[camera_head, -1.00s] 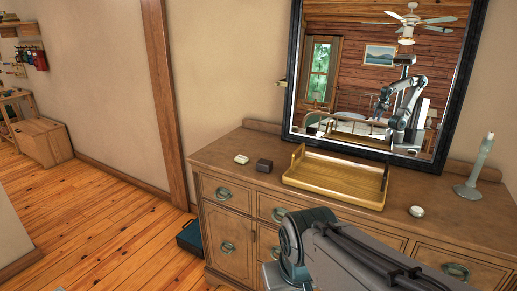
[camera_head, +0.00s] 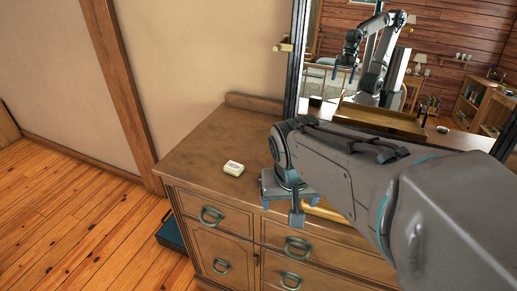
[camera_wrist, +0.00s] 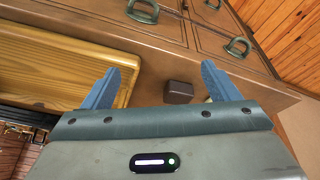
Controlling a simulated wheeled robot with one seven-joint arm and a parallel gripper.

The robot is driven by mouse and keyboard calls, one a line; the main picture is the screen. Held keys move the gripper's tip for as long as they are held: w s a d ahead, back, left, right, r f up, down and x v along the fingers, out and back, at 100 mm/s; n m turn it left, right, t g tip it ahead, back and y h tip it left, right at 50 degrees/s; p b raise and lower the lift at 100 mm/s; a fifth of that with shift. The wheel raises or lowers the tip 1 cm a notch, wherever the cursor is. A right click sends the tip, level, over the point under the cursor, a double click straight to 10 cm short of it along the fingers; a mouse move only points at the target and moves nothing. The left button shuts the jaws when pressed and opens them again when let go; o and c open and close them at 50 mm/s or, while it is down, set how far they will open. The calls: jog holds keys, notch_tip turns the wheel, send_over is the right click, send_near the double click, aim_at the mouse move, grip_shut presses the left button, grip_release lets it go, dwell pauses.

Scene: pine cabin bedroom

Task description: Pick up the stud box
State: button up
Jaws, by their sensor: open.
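The stud box appears to be the small dark brown box (camera_wrist: 178,91) on the dresser top. In the wrist view it shows between my two blue fingers, closer to the right one. In the head view it is hidden behind my arm and gripper. My gripper (camera_head: 281,207) is open and empty, pointing down over the dresser near its front edge; its fingers also show in the wrist view (camera_wrist: 161,75). The box is not between closed jaws. I cannot tell the exact height of the fingertips above it.
A small cream box with lettering (camera_head: 233,168) sits on the dresser (camera_head: 195,150), left of my gripper. A yellow wooden tray (camera_wrist: 50,65) is close on the other side, mostly hidden by my arm in the head view. A mirror (camera_head: 345,80) stands behind. A teal case (camera_head: 173,232) is on the floor.

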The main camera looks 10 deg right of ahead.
jog(key=w+a+r+m+h+p, duration=0.1)
jog(key=w+r+m, duration=0.1)
jog(key=w, duration=0.5)
jog(key=w+a+r+m+p, duration=0.1)
jog(key=w+a+m, duration=0.1)
jog(key=w, duration=0.5)
jog(key=shift+t, duration=0.4)
jog(key=x, duration=0.7)
jog(key=shift+w+d+f, duration=0.1)
jog(key=shift+d+f, duration=0.1)
jog(key=shift+f, duration=0.15)
jog(key=shift+s+d+p+x, duration=0.15)
jog(key=shift+p+x, duration=0.1)
jog(key=shift+x, duration=1.2)
jog(key=shift+s+d+p+x, duration=0.15)
jog(key=shift+p+x, duration=0.1)
jog(key=shift+x, duration=1.2)
jog(key=c, duration=1.1)
